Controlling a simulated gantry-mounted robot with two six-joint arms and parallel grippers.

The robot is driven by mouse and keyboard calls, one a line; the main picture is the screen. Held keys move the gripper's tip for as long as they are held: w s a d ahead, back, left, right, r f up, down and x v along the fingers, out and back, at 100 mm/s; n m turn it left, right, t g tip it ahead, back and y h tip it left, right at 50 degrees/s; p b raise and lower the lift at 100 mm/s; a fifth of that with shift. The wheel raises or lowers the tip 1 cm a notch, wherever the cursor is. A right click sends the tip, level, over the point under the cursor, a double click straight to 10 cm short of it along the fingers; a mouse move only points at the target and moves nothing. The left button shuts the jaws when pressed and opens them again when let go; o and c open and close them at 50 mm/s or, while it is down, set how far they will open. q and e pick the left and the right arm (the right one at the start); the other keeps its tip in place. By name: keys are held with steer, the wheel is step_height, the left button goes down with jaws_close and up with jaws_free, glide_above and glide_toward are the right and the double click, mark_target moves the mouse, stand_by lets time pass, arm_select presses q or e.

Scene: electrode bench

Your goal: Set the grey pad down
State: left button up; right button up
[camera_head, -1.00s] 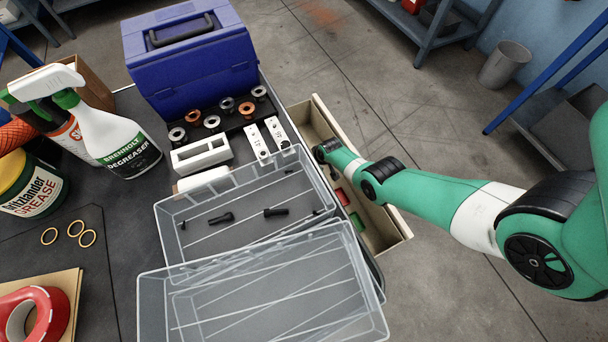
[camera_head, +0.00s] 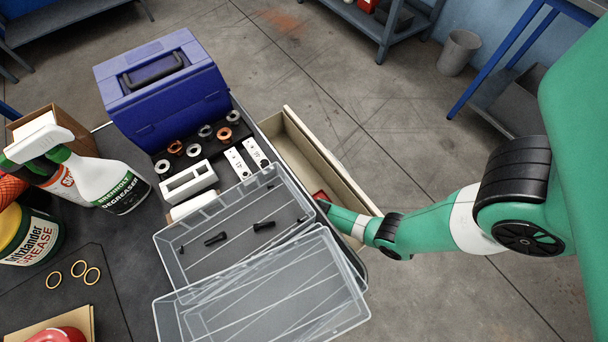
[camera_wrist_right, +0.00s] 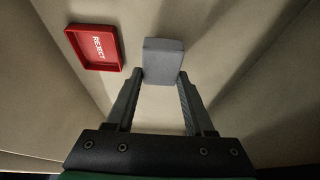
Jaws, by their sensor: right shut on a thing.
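The grey pad (camera_wrist_right: 163,60) is a small grey block in the right wrist view. My right gripper (camera_wrist_right: 161,80) is shut on it, with one finger on each side. The pad is over the beige floor of the open drawer (camera_wrist_right: 225,50); I cannot tell whether it touches the floor. A red tray marked REJECT (camera_wrist_right: 95,47) lies in the drawer just left of the pad. In the head view my right arm reaches down into the drawer (camera_head: 283,140), and the gripper and pad are hidden there. My left gripper is not in view.
A blue toolbox (camera_head: 165,92), a rack of rings, and a spray bottle (camera_head: 105,180) stand farther back and left. The drawer walls rise around my right gripper.

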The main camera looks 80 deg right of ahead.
step_height(320, 180, down, 4)
steer(key=b, duration=0.3)
steer(key=shift+r, duration=0.25)
steer(key=shift+w+d+f, duration=0.1)
steer(key=shift+f, duration=0.05)
steer(key=o, duration=1.3)
steer(key=p+v, duration=0.6)
steer(key=v, duration=0.1)
steer(key=shift+r, duration=0.45)
